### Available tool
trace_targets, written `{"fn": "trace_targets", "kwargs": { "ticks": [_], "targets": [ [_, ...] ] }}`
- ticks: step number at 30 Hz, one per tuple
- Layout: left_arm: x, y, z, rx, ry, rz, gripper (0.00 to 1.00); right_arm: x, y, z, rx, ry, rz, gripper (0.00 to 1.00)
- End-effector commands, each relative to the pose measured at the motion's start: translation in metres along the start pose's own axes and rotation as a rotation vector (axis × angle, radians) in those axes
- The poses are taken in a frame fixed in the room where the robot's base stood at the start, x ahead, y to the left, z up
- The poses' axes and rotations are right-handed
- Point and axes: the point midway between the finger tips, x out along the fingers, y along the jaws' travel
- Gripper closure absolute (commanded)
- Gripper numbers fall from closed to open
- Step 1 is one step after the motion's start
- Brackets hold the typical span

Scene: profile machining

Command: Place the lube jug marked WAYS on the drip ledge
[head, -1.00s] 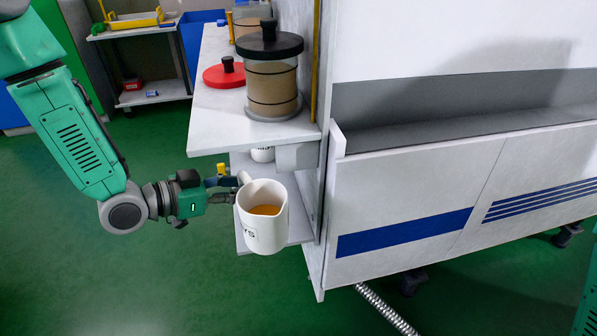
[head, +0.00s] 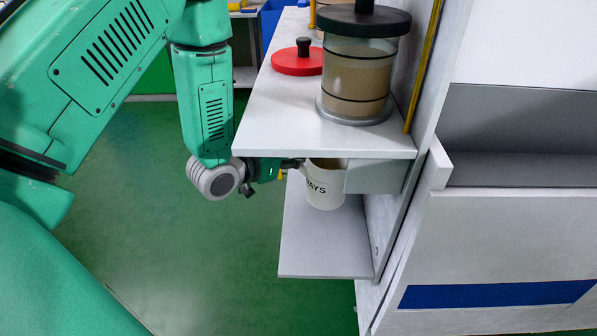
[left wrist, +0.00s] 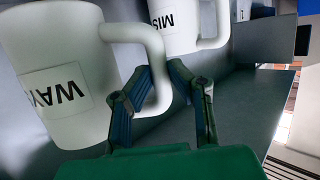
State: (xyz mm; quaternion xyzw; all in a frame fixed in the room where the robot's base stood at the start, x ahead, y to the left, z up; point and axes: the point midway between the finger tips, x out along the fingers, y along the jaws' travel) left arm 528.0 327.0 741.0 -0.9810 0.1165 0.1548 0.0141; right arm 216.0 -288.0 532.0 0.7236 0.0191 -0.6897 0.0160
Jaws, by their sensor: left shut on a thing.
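The white jug marked WAYS (head: 322,187) is upright under the upper shelf, over the grey lower ledge (head: 320,250). I cannot tell whether its base touches the ledge. My left gripper (head: 296,164) reaches in from the left and holds the jug by its handle. In the left wrist view the WAYS jug (left wrist: 48,75) is large at left, and the fingers of my left gripper (left wrist: 165,85) are around the lower part of its handle. A second white jug (left wrist: 175,22), its label reading "MIS" in part, stands beside it. My right gripper is not in view.
The upper shelf (head: 290,118) overhangs the jug and carries a lidded clear canister (head: 357,85) and a red lid (head: 298,62). A grey box (head: 375,177) under the shelf is close to the jug's right. The ledge's front part is bare. The white machine stands at right.

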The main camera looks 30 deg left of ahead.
Motion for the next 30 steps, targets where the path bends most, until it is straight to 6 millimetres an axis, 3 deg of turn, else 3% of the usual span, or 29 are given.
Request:
{"fn": "trace_targets", "kwargs": {
  "ticks": [10,25,26,27,30],
  "targets": [
    [0.011,-0.006,0.04,-0.007,0.002,-0.001,1.0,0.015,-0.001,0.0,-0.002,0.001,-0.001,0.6],
    [0.014,-0.005,0.047,-0.004,0.003,-0.002,1.0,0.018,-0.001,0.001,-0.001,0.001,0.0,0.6],
    [0.014,-0.005,0.047,-0.004,0.001,-0.002,0.74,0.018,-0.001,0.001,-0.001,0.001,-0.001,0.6],
    [0.014,-0.006,0.047,-0.005,0.001,-0.001,0.64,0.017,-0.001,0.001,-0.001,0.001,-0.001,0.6],
    [0.013,-0.007,0.048,-0.007,0.001,-0.001,0.64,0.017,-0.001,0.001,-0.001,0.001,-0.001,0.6]
  ]
}}
